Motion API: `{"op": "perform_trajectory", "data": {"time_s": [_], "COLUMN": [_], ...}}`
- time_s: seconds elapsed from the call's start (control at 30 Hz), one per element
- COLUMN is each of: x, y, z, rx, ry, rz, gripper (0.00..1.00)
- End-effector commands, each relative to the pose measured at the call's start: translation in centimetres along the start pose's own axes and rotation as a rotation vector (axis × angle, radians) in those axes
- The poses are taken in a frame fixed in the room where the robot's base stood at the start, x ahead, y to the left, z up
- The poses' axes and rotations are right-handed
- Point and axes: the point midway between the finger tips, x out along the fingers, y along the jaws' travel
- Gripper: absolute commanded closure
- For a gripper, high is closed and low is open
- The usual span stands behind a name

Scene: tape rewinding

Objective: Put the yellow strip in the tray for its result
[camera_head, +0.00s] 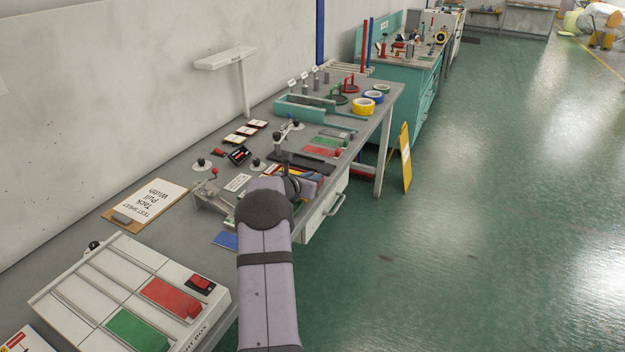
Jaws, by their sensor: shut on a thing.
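My gripper (291,187) is at the far end of my purple-grey arm, low over the workbench. The arm hides most of its fingers. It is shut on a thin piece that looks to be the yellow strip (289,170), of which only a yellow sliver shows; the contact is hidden. Red and dark pieces lie close around it. Past the gripper are a flat red tray (322,152) and a flat green tray (329,141). The light box (70,304) at lower left carries a red and a green panel.
A metal fixture (212,193) stands left of my gripper. A clipboard test sheet (147,201) lies near the wall. Rolls of tape (363,106), a teal box (302,109) and small posts stand farther back. An open drawer (325,210) juts out at the bench's right edge.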

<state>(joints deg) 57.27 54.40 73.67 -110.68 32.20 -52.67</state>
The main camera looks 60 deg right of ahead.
Motion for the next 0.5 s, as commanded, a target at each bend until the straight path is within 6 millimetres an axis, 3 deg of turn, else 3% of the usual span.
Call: {"op": "perform_trajectory", "data": {"time_s": [0.03,0.2,0.23,0.3,0.5], "x": [0.21,0.24,0.25,0.26,0.35], "y": [-0.08,-0.11,-0.12,-0.17,-0.41], "z": [-1.12,-1.42,-1.51,-1.63,-1.62], "rx": [-0.001,-0.002,-0.002,-0.002,0.001], "ry": [0.015,0.021,0.023,0.024,0.024], "rz": [0.000,0.000,0.000,-0.001,-0.006], "gripper": [1.00,1.00,0.81,0.70,0.70]}}
